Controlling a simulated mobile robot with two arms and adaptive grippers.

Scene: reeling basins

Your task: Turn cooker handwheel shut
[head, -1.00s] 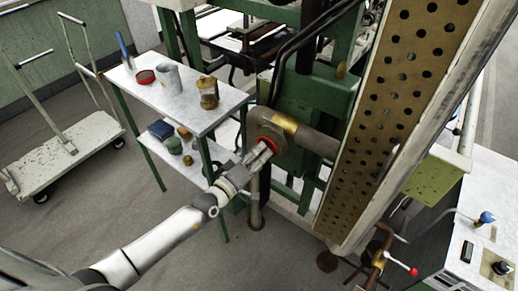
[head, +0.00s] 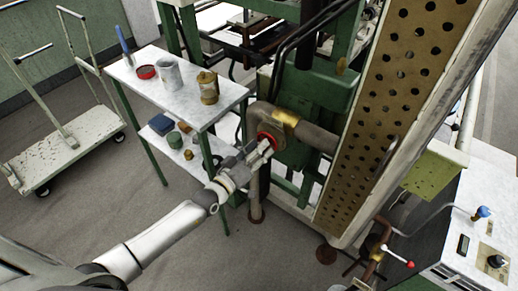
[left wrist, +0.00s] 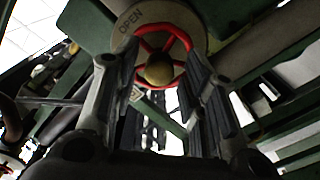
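The cooker handwheel is a small red spoked wheel with a brass hub, in front of a round plate lettered "OPEN". In the left wrist view the handwheel (left wrist: 147,44) lies ahead, between the two finger pads. In the head view the handwheel (head: 265,138) sits on a brown pipe fitting, partly hidden by my gripper. My left gripper (head: 262,149) reaches it from the lower left. In the left wrist view its fingers are apart, one on each side of the wheel; I cannot tell whether they touch the rim. My right gripper is not in view.
A two-tier table (head: 215,108) with a red-topped tin, metal mug and brass canister stands left of the wheel. A cart (head: 75,155) is further left. A tall perforated panel (head: 385,100) and a white cabinet (head: 490,215) stand right. Floor in front is open.

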